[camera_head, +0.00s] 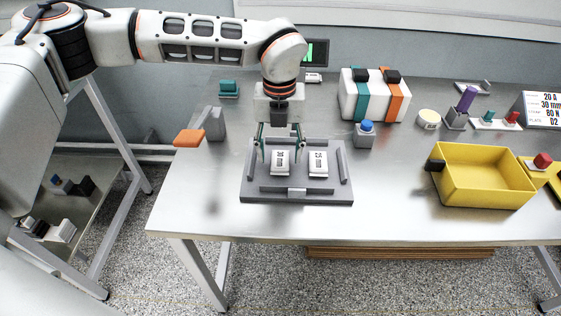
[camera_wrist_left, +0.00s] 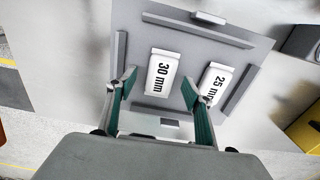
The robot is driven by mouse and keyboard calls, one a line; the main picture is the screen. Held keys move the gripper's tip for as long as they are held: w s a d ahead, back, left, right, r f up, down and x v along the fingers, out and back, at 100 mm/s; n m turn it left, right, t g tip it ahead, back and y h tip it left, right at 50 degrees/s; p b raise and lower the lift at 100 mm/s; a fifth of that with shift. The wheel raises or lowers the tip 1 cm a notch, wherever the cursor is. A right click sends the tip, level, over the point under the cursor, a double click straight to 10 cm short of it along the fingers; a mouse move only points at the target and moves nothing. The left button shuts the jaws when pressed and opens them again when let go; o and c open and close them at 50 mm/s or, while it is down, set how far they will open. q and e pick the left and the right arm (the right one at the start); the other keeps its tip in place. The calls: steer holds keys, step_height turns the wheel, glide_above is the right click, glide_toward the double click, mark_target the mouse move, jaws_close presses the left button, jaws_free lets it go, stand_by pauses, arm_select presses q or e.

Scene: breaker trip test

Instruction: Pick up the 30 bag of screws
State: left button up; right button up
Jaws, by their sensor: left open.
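The 30 mm bag (camera_head: 280,166) is a white packet with black lettering, lying on the left of a grey fixture plate (camera_head: 255,195). In the left wrist view, the 30 mm bag (camera_wrist_left: 161,78) reads clearly between the fingers. The white 25 mm bag (camera_head: 318,166) lies to its right on the same plate; it shows in the wrist view partly behind a finger (camera_wrist_left: 216,77). My left gripper (camera_head: 280,152) is open and points down over the 30 mm bag, a teal-padded finger to either side. Contact cannot be told. My right gripper is out of view.
Low grey bars (camera_head: 296,191) border the plate. To the left stands a grey block with an orange paddle (camera_head: 189,138). To the right are a blue-topped button box (camera_head: 365,137) and a yellow bin (camera_head: 483,188). A striped white case (camera_head: 372,98) stands behind.

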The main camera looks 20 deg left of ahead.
arm_select(q)
steer(key=shift+f, duration=0.7)
steer(key=c, duration=1.2)
steer(key=shift+r, duration=0.15)
